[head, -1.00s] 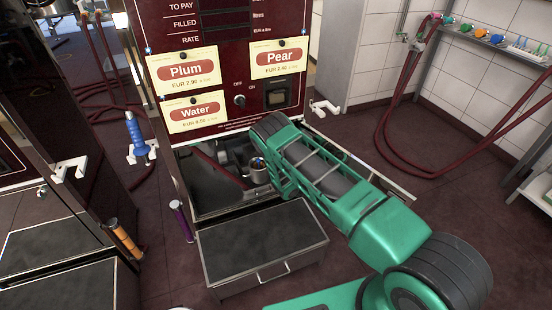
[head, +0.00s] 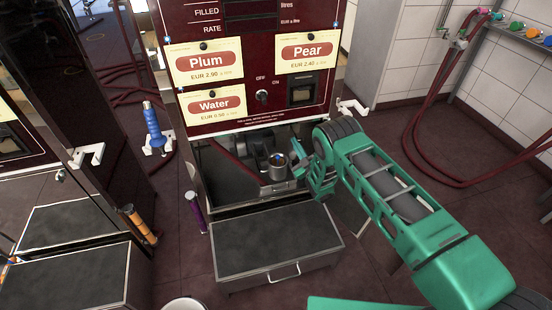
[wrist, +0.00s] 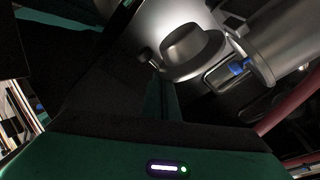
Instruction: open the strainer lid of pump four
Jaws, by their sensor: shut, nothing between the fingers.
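The open lower bay of the pump shows in the head view. In it stands a short metal cylinder (head: 277,168), seemingly the strainer, with a round top and a small blue spot. Whether its lid is open I cannot tell. My gripper (head: 316,170) is shut and empty, just right of the cylinder, apparently apart from it. In the wrist view a rounded metal knob (wrist: 190,50) is close at the top, and a metal cylinder with a blue part (wrist: 280,45) lies to its right. The fingertips are not clear in that view.
A dark drawer or step (head: 275,245) with a handle juts out below the bay. The Plum, Pear and Water panel (head: 250,112) overhangs it. A white bracket (head: 350,107) sticks out at right. A purple cylinder (head: 196,212) stands at left.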

